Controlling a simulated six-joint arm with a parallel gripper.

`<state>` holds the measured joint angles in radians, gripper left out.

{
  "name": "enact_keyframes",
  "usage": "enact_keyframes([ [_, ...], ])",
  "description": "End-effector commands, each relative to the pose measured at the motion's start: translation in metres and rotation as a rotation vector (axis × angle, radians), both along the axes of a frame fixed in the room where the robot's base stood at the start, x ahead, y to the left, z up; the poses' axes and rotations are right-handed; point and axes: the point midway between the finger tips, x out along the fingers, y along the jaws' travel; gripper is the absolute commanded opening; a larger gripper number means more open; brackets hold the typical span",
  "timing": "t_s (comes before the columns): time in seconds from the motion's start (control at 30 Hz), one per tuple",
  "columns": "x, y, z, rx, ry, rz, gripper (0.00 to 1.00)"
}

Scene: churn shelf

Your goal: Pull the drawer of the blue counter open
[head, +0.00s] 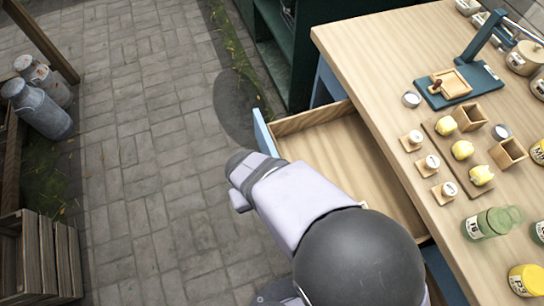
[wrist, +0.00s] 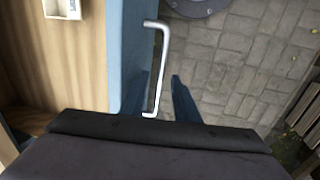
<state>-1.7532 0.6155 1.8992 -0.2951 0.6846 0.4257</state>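The blue counter (head: 333,83) has a pale wood top and stands at the right in the head view. Its drawer (head: 335,150) is pulled out to the left, with its wooden inside showing. The drawer's blue front (head: 263,133) also shows in the wrist view (wrist: 128,45), with a silver bar handle (wrist: 163,60) on its outer face. My gripper (wrist: 158,75) is open, its two blue fingers on either side of the handle's lower part, with gaps visible. In the head view my arm hides the gripper, the handle and part of the drawer.
Pale yellow lumps (head: 462,150), small cups, jars (head: 490,222) and a blue stand (head: 460,85) are on the counter top. A cream box (wrist: 62,8) appears inside the drawer. Milk churns (head: 45,110) and a crate (head: 40,255) stand left. Paving between is clear.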

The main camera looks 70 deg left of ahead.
Motion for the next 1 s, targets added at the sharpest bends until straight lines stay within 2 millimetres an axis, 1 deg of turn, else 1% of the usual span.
enact_keyframes([
  [0.4,-0.010,0.001,0.051,0.003,0.000,0.002,0.28],
  [0.5,-0.012,0.001,0.060,0.002,0.000,0.000,0.28],
  [0.7,-0.013,0.000,0.068,0.000,0.001,0.000,0.28],
  [1.0,-0.013,0.000,0.068,0.000,0.000,0.000,0.28],
])
